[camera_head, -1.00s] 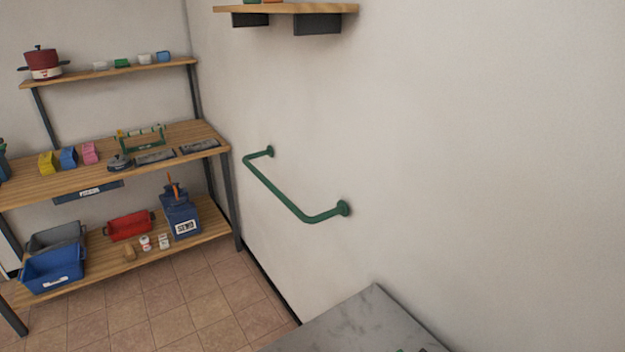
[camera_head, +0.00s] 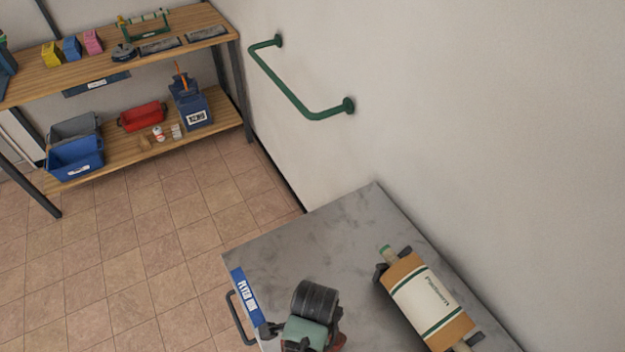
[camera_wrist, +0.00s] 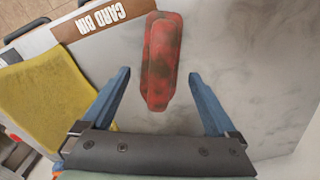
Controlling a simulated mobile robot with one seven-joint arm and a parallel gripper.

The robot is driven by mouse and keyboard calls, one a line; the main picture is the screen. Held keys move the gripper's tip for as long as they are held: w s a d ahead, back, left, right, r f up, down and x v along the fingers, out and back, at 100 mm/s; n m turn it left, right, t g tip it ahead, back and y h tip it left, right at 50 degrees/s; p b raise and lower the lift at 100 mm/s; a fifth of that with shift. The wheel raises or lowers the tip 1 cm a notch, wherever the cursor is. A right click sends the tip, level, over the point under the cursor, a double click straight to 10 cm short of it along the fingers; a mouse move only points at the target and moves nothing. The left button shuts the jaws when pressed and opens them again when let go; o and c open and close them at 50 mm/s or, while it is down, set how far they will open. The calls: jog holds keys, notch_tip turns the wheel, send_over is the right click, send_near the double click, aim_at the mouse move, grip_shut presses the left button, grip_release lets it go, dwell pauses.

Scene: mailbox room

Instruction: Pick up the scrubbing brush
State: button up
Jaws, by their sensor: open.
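A long red thing with dark blotches and rounded ends, which I take to be the scrubbing brush (camera_wrist: 162,58), lies on a grey marbled surface (camera_wrist: 235,60) in the wrist view. My gripper (camera_wrist: 158,76) is open, with its two blue fingers spread to the left and right of the red thing's lower part. There is a gap on both sides, and the fingers do not appear to touch it. Its height above the surface is hard to tell. In the head view the brush is not clearly visible; only a small reddish patch shows at the bottom edge.
A yellow thing (camera_wrist: 50,95) lies left of my gripper, near a brown "CARD BIN" label (camera_wrist: 103,20). In the head view, a brown and cream roll (camera_head: 428,305) lies on the grey top (camera_head: 300,235). A green rail (camera_head: 290,92) is on the wall; shelves stand back left.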

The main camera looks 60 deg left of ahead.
jog(key=shift+s+f, duration=0.15)
jog(key=shift+f, duration=1.6)
jog(key=shift+r, duration=0.1)
jog(key=c, duration=1.4)
